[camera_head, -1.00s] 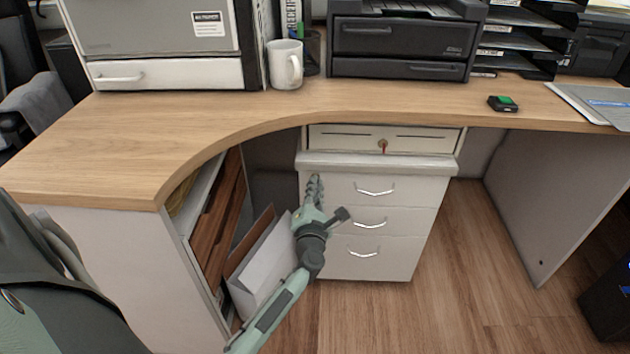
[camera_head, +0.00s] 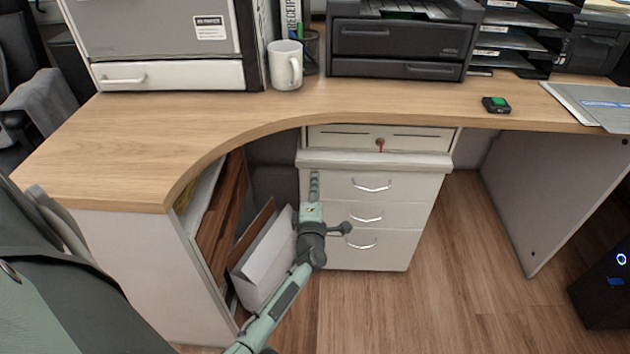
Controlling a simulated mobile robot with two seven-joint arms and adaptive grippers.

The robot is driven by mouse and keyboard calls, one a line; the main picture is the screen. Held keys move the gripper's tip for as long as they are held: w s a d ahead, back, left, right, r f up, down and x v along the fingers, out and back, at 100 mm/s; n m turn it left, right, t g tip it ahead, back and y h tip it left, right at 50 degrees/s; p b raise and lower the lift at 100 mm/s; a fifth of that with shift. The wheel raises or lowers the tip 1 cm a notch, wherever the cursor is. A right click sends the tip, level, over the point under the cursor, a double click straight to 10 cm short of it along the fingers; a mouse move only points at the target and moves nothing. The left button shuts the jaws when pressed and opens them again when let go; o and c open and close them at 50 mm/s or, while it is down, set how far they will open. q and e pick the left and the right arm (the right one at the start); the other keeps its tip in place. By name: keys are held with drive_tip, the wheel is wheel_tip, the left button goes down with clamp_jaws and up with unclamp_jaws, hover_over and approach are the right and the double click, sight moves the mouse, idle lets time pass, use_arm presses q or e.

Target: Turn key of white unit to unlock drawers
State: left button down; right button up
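The white drawer unit (camera_head: 385,240) stands under the wooden desk, with several silver-handled drawers. A key (camera_head: 379,144) with a reddish part sits in the lock at the middle of its top panel (camera_head: 345,137). My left gripper (camera_head: 314,178) is in front of the unit's left side, below and to the left of the key and apart from it. Its fingers point up and appear in line with each other, so I cannot tell whether they are open or shut. My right gripper is not in view.
The desktop (camera_head: 350,100) overhangs the unit. An open shelf with folders (camera_head: 265,262) is close to my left arm. A desk side panel (camera_head: 550,190) stands to the right, with clear floor (camera_head: 470,260) between. A mug (camera_head: 285,65) and a printer (camera_head: 400,45) are on top.

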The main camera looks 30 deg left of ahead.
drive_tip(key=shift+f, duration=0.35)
use_arm(q)
drive_tip(key=c, duration=1.8)
unclamp_jaws()
drive_tip(key=shift+o, duration=0.2)
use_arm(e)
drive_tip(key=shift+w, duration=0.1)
